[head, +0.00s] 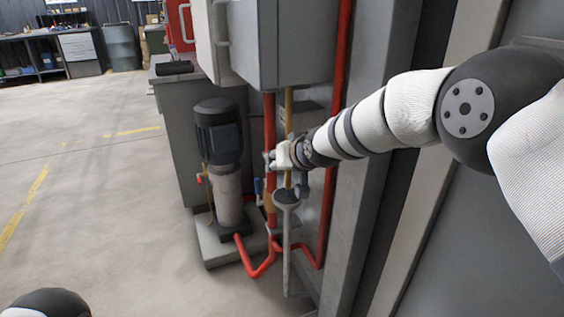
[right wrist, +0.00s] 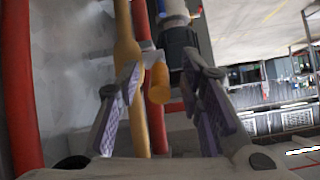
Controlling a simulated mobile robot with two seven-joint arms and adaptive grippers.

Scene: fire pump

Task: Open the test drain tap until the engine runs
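In the right wrist view, my right gripper (right wrist: 166,88) is open, its two purple-padded fingers apart. Between them stand a yellow pipe (right wrist: 128,45) and a short orange piece (right wrist: 159,83), which looks like the tap handle. I cannot tell whether a finger touches either. In the head view, my right gripper (head: 277,159) is at the pipes right of the pump, just above a grey drain funnel (head: 287,197). It hides the tap there. The yellow pipe (head: 289,108) runs down to it. A grey and dark pump (head: 221,150) stands on a plinth. My left gripper is out of view.
Red pipes (head: 269,120) run close beside the yellow one. A grey cabinet (head: 290,45) hangs above. A grey wall post (head: 370,130) is close on the right. A small blue handle (head: 257,186) is near the pump. Open floor (head: 90,190) lies to the left.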

